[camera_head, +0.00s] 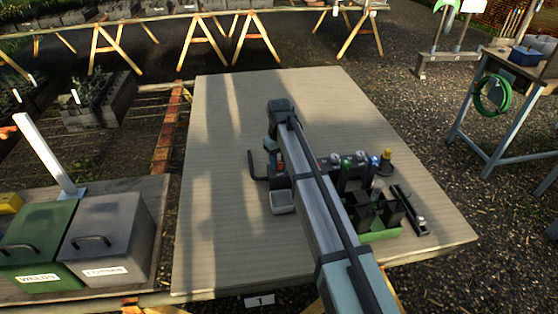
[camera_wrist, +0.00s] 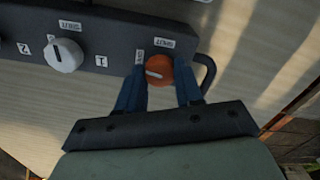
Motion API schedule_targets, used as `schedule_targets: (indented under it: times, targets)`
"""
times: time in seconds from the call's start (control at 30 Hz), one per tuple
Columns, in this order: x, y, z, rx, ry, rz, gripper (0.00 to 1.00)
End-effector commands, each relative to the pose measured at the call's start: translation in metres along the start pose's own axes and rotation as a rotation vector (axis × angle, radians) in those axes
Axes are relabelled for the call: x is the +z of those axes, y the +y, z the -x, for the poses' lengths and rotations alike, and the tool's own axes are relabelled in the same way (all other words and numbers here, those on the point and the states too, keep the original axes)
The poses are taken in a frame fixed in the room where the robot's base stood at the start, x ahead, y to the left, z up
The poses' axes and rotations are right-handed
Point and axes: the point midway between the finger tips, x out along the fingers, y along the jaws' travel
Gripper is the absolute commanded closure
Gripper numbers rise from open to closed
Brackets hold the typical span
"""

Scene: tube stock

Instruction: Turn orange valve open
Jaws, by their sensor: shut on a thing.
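The orange valve (camera_wrist: 158,71) is a round knob with a pale pointer line, on a dark panel (camera_wrist: 105,40) in the wrist view. The pointer lies nearly level in the picture, aimed left. A label reading SHUT sits just above the knob. My gripper (camera_wrist: 160,82) has its two blue fingers on either side of the orange knob and is shut on it.
A white knob (camera_wrist: 64,55) with labels 1 and 2 beside it is left of the orange one. A dark bent handle (camera_wrist: 205,72) is close on the right. A light tray (camera_head: 282,201) and several capped tubes stand near my arm. The table's left side is clear.

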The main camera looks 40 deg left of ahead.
Motion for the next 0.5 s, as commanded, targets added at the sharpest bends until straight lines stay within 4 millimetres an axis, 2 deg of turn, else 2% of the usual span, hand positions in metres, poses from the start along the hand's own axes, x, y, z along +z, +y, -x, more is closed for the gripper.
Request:
schedule_targets:
  times: [0.2,0.5]
  targets:
    - [0.0000,0.0002,0.0002,0.000,0.000,0.124,0.95]
    - [0.0000,0.0002,0.0002,0.000,0.000,0.207,0.95]
